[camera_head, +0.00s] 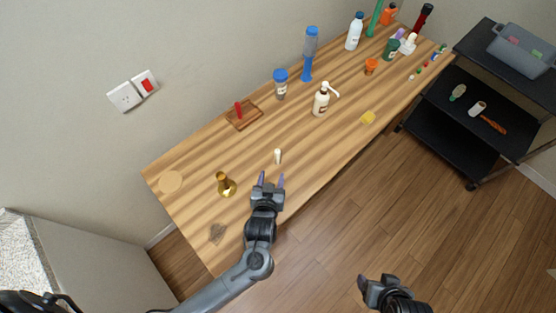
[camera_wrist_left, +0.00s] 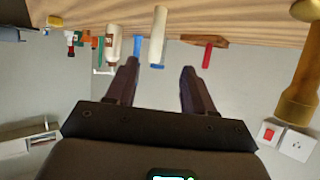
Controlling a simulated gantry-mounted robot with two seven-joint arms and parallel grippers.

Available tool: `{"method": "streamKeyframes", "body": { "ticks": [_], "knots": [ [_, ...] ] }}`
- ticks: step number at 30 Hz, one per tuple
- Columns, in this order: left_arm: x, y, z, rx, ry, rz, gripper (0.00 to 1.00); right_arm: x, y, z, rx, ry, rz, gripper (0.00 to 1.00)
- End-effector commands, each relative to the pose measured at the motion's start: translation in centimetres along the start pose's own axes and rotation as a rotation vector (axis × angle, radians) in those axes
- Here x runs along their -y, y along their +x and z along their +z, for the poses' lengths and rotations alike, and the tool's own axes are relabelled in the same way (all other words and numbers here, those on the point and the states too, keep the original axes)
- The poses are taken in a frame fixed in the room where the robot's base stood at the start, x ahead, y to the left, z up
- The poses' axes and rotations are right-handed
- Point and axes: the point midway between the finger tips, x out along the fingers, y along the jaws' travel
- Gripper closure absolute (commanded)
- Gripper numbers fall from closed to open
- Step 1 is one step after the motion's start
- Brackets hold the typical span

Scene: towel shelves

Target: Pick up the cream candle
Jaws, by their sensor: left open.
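The cream candle (camera_head: 277,156) is a small, pale, upright cylinder on the wooden table (camera_head: 215,150), near its front edge. In the left wrist view, which is upside down, the candle (camera_wrist_left: 158,35) hangs from the table top just beyond my fingertips. My left gripper (camera_head: 271,180) is open and empty, its two purple-grey fingers pointing at the candle from a short distance. The left wrist view shows its fingers (camera_wrist_left: 159,68) apart with a clear gap. My right gripper (camera_head: 377,283) is low over the floor, away from the table; its finger gap is unclear.
A brass candlestick (camera_head: 225,185) stands left of my left gripper. A wooden tray with a red item (camera_head: 241,114) lies behind the candle. A white pump bottle (camera_head: 321,100) and a yellow block (camera_head: 368,117) are to the right. A black cart (camera_head: 455,140) stands at far right.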

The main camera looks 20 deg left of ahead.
Motion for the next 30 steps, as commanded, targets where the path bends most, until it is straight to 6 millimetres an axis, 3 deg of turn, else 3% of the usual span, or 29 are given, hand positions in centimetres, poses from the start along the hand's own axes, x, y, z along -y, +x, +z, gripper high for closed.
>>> {"method": "streamKeyframes", "body": {
  "ticks": [1,5,15,25,30],
  "knots": [
    [-0.5,0.7,0.3,-0.014,-0.007,0.007,0.47,-0.1,1.2,0.4,-0.001,-0.003,0.003,0.31],
    [-0.9,1.6,-0.3,-0.033,-0.014,0.011,0.47,-0.3,1.8,0.6,-0.001,-0.009,0.011,0.31],
    [-0.9,5.9,-0.8,-0.039,-0.013,0.011,0.47,-0.4,2.1,0.8,0.0,-0.011,0.012,0.31],
    [-0.7,8.0,-0.7,-0.037,-0.013,0.01,0.47,-0.1,2.2,0.8,-0.001,-0.004,0.006,0.31],
    [-0.3,10.2,-0.3,-0.038,-0.012,0.01,0.47,-0.1,2.3,0.8,-0.002,-0.002,0.003,0.31]
  ]
}}
